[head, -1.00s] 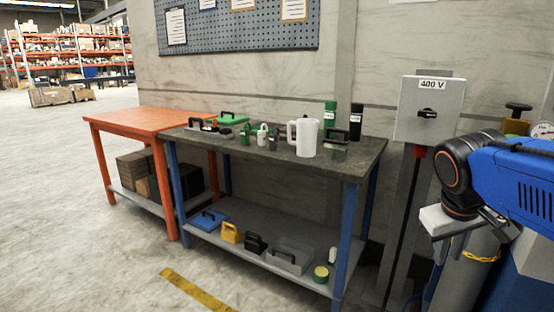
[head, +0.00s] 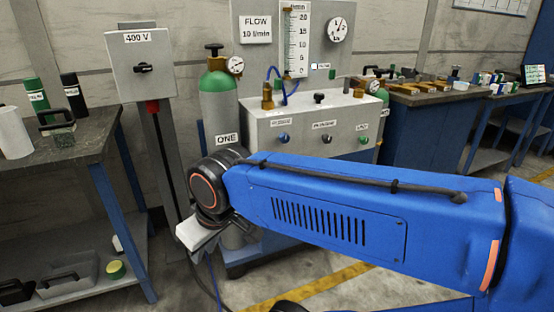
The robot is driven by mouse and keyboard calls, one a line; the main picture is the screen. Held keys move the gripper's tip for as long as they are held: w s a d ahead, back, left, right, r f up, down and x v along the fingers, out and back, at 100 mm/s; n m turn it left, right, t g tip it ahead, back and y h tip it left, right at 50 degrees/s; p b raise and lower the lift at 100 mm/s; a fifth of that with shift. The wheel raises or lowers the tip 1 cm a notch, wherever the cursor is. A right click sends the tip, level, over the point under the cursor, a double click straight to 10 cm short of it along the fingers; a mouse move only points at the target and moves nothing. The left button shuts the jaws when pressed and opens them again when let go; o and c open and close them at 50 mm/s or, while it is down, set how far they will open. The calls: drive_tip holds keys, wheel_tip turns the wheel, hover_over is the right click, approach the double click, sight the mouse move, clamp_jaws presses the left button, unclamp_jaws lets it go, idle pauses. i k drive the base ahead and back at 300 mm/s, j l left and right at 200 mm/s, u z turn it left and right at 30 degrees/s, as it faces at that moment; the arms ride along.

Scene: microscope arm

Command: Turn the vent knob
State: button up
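A light grey gas cabinet (head: 260,132) stands in the middle of the head view. Its front has a blue knob (head: 284,137), a black knob (head: 327,138) and a green knob (head: 363,139) in a row, each under a small label. The labels are too small to read surely, so I cannot tell which knob is the vent knob. Another black knob (head: 319,97) sits on top. My gripper (head: 196,236) hangs at the end of my blue arm, low and left of the cabinet, apart from the knobs. Its fingers are mostly hidden.
A green-topped cylinder (head: 217,97) labelled ONE stands left of the cabinet. A 400 V switch box (head: 141,65) and a dark-topped workbench (head: 85,140) are further left. A flow panel (head: 255,60) with a gauge rises behind. Another bench (head: 440,98) stands right.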

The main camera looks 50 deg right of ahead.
sight(364, 140)
drive_tip(key=z, duration=1.75)
